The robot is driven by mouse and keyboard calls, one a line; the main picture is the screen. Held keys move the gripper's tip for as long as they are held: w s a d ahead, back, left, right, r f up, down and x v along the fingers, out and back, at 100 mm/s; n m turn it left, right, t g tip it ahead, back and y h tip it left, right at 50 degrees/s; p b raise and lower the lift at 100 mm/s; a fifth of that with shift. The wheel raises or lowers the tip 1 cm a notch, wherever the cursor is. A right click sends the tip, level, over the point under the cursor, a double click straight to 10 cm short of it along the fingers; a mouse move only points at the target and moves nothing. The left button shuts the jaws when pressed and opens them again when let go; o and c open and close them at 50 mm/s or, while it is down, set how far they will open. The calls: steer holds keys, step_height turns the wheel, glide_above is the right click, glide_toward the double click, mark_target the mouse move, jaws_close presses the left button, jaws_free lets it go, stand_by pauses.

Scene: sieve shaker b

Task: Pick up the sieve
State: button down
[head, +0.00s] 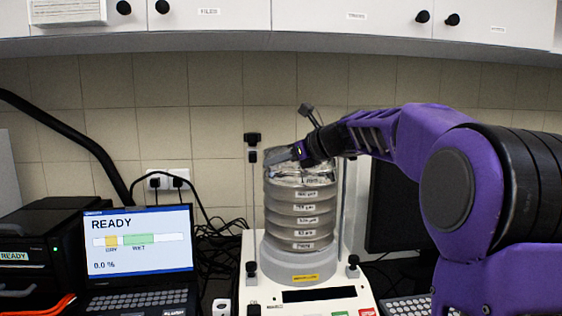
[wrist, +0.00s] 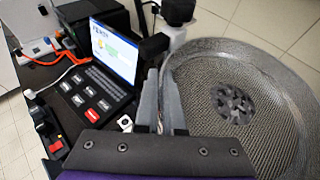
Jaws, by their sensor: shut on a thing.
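A stack of round grey sieves (head: 300,222) with white labels stands on the white shaker (head: 338,296). My gripper (head: 288,156) reaches in from the right at the top of the stack. In the wrist view, my gripper (wrist: 160,95) is shut on the near left rim of a sieve. This top sieve (wrist: 285,115) has a woven mesh floor with a small patch of dark grains (wrist: 234,102) near its middle. In the head view the top sieve (head: 300,174) looks shiny and is partly hidden by my gripper. I cannot tell whether it is apart from the stack.
Upright rods (head: 254,190) with dark knobs flank the stack. A laptop (head: 138,245) reading READY stands left of the shaker, beside a black box (head: 35,245). A dark monitor (head: 390,215) is behind my arm. White cabinets (head: 330,18) hang above; cables lie behind the laptop.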

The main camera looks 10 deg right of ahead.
step_height(320, 180, up, 18)
steer(key=shift+f, duration=0.2)
stand_by(0.4)
